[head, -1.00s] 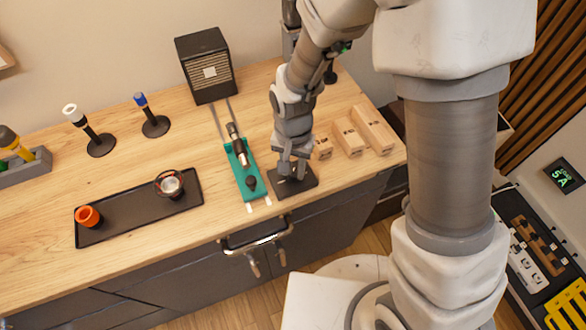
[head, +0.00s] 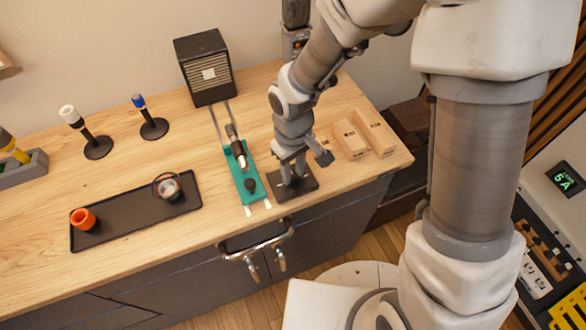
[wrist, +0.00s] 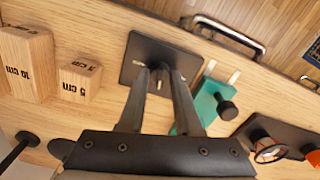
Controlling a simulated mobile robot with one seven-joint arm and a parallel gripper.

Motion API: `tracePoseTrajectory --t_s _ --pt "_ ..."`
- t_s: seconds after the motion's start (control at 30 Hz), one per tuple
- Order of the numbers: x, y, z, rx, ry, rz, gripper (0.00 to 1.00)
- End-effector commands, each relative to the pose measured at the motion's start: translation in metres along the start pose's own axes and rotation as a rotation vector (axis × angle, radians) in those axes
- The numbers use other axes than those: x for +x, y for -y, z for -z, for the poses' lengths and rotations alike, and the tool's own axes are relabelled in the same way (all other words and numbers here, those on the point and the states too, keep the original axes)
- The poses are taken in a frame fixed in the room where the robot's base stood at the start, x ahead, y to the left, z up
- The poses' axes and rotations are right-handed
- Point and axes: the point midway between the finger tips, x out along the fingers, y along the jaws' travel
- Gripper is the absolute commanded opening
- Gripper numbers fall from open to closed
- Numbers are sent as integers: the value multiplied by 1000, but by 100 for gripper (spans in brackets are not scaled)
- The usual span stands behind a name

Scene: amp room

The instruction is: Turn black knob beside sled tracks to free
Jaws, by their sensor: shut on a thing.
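A black base plate (head: 310,186) lies on the bench beside the teal sled (head: 240,174) and its pale tracks (head: 217,125). The black knob on this plate is mostly hidden by my fingers. My gripper (head: 291,180) points down over the plate, shut on the knob. In the wrist view, my gripper (wrist: 160,78) has its fingertips at the middle of the plate (wrist: 137,55), with small pale marks beside them. I cannot read the marks or the knob's setting. The sled carries its own smaller black knob (wrist: 226,108), apart from my fingers.
Wooden length blocks (head: 350,142) stand right of my gripper. A black tray (head: 130,226) with an orange cup (head: 82,219) and a glass dish (head: 166,186) lies to the left. A dark speaker-like box (head: 206,66) stands behind the tracks. A drawer handle (head: 255,247) juts from the bench front.

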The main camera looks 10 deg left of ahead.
Motion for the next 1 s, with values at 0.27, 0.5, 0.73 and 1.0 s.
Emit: tracePoseTrajectory --t_s 0.27,0.5,0.73,1.0 --pt "-2 0 0 -262 -1 0 0" --pt "-2 0 0 -489 -1 0 0" --pt "-2 0 0 -708 -2 0 0" --pt "-2 0 0 -958 -1 1 0"
